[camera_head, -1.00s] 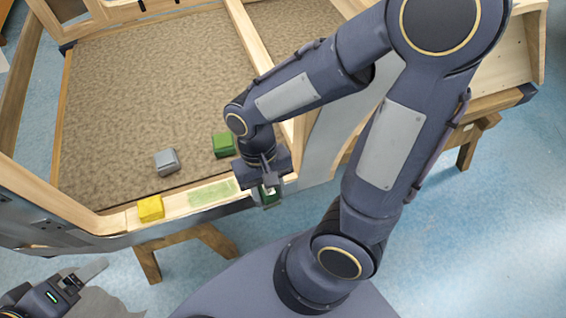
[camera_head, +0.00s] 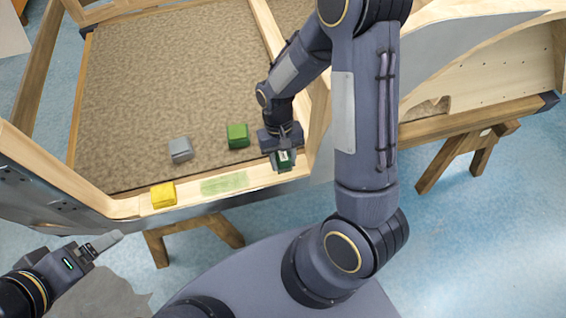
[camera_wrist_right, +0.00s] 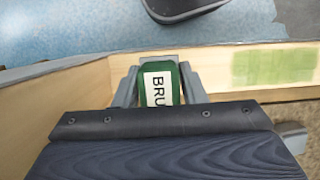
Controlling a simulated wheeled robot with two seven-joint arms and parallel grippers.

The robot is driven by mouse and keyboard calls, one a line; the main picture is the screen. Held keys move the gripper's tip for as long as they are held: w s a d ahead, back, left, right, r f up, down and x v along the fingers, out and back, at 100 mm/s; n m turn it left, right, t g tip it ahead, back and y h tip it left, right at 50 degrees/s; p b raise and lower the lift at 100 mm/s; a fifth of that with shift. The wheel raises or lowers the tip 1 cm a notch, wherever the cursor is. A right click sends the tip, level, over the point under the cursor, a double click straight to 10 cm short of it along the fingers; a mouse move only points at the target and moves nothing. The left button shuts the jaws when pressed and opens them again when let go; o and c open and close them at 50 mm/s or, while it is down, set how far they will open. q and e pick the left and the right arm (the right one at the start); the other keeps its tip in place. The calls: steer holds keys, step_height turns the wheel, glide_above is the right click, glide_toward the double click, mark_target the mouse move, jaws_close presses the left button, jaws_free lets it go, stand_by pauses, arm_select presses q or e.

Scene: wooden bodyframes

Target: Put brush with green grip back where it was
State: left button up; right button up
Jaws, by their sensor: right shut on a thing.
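The brush with green grip (camera_wrist_right: 172,82) is between the fingers of my right gripper (camera_wrist_right: 158,86). Its green grip has a white label reading "BRU", partly cut off by the gripper. In the head view the brush's green end (camera_head: 285,163) shows between the fingers of my right gripper (camera_head: 284,158), over the front wooden rail near the frame's corner. The bristles are hidden. A green-tinted patch (camera_head: 224,184) lies on the rail to the left; it also shows in the wrist view (camera_wrist_right: 272,66). My left gripper (camera_head: 104,242) is at lower left, away from the frame; its finger gap is unclear.
A yellow block (camera_head: 163,195) sits on the front rail (camera_head: 190,192). A grey block (camera_head: 180,150) and a green block (camera_head: 237,136) rest on the brown panel (camera_head: 160,90). Wooden trestle legs (camera_head: 476,150) stand at right; floor is open there.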

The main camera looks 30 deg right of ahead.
mark_target(283, 166)
steer(key=shift+w+f, duration=0.1)
steer(key=shift+f, duration=1.55)
steer(key=shift+f, duration=0.15)
steer(key=o, duration=0.9)
steer(key=shift+o, duration=0.2)
steer(key=v, duration=1.2)
